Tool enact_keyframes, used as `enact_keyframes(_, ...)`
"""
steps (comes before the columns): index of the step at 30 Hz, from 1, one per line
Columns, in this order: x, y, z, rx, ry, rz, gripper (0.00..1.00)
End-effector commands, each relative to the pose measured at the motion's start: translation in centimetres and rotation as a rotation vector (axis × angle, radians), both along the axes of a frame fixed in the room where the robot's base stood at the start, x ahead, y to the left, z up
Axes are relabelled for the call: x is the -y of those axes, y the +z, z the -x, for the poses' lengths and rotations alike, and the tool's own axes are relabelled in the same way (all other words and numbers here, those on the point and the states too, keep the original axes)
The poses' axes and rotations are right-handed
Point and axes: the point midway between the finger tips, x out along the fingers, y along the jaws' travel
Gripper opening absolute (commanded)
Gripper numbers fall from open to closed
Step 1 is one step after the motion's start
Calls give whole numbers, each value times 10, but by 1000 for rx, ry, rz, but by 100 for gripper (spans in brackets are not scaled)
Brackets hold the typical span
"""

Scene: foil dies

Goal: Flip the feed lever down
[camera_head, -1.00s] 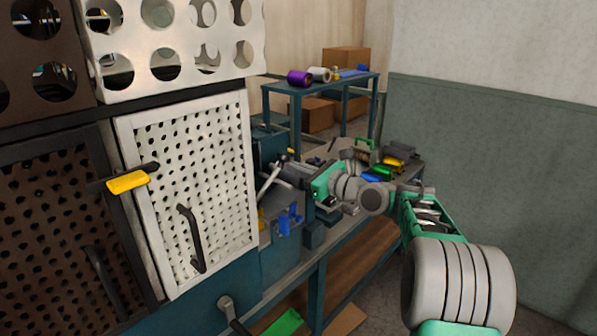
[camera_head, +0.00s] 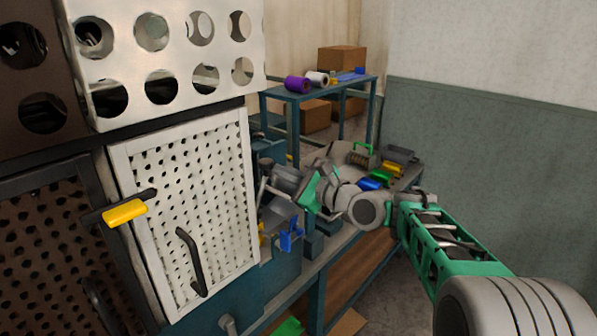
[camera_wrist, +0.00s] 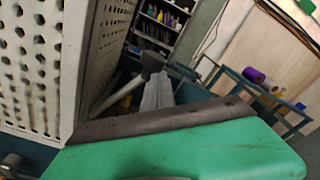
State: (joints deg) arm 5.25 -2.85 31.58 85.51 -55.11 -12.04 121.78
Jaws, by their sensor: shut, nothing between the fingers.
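A grey rod with a dark knob (camera_wrist: 152,61), which looks like the feed lever, slants up to the right in the wrist view, just beside the white perforated panel. My gripper (camera_wrist: 160,82) is shut and empty, its pale fingers close to the knob, on its near side. Whether they touch cannot be told. In the head view my gripper (camera_head: 270,184) is at the right edge of the white panel, and the lever there is small and partly merged with the fingers.
The white perforated door (camera_head: 190,220) with a dark handle stands left of my gripper. A yellow-handled latch (camera_head: 125,212) sticks out at its left edge. Blue clamps (camera_head: 291,236) sit below my gripper. A blue shelf (camera_head: 322,92) with spools stands behind.

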Motion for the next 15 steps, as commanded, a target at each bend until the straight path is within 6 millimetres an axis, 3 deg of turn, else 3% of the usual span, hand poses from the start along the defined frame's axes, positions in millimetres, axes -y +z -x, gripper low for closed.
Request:
enact_keyframes(10,-3,6,3,12,12,-5,0)
enact_keyframes(15,8,-11,-2,5,8,-5,0)
